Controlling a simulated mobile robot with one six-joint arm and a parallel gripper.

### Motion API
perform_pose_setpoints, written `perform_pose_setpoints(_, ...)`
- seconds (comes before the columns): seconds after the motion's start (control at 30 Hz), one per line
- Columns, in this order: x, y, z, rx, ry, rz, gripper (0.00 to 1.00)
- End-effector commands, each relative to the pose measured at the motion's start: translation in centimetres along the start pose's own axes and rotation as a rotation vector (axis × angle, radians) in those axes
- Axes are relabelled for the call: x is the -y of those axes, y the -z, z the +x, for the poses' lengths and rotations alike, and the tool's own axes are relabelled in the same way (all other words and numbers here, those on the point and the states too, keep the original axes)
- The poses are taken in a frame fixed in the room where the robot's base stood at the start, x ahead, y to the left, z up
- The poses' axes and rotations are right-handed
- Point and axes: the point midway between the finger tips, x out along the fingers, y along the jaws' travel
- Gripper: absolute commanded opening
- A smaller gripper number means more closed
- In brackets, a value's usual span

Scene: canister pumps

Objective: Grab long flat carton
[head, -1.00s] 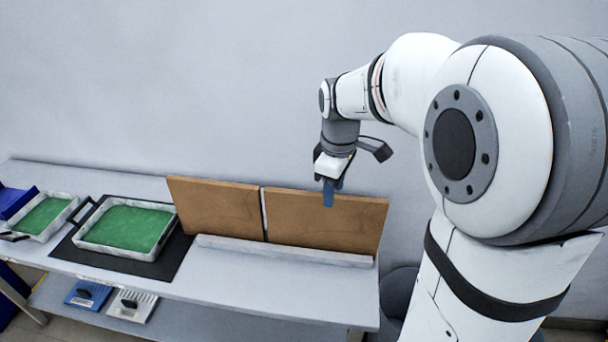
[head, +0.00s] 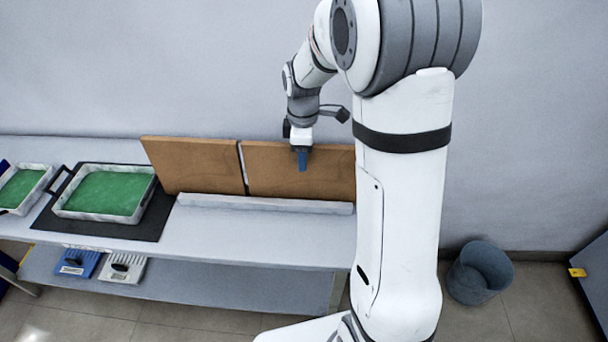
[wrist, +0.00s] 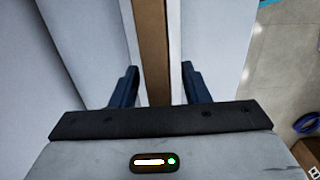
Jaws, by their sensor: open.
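Two long flat brown cartons stand on edge side by side at the back of the bench, a left carton (head: 192,166) and a right carton (head: 290,172). My gripper (head: 302,160) is at the right carton's upper edge, its blue fingertips overlapping the face in the head view. In the wrist view, the open blue fingers (wrist: 160,84) have the brown carton edge (wrist: 152,45) between them, with a gap on each side. I cannot tell which carton the task means.
A pale long ledge (head: 262,204) runs before the cartons on the grey bench (head: 230,235). Green-lined trays (head: 108,194) are at left, one on a black mat (head: 150,226). A grey bin (head: 481,273) stands on the floor at right.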

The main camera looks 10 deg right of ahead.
Motion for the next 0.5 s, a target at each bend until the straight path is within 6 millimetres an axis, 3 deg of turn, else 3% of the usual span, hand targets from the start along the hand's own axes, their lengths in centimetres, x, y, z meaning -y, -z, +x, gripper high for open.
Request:
perform_pose_setpoints(0.17,-0.01,0.02,0.00,0.000,-0.001,0.000,0.42)
perform_pose_setpoints(0.5,0.00,0.05,-0.03,0.000,-0.001,-0.001,0.15)
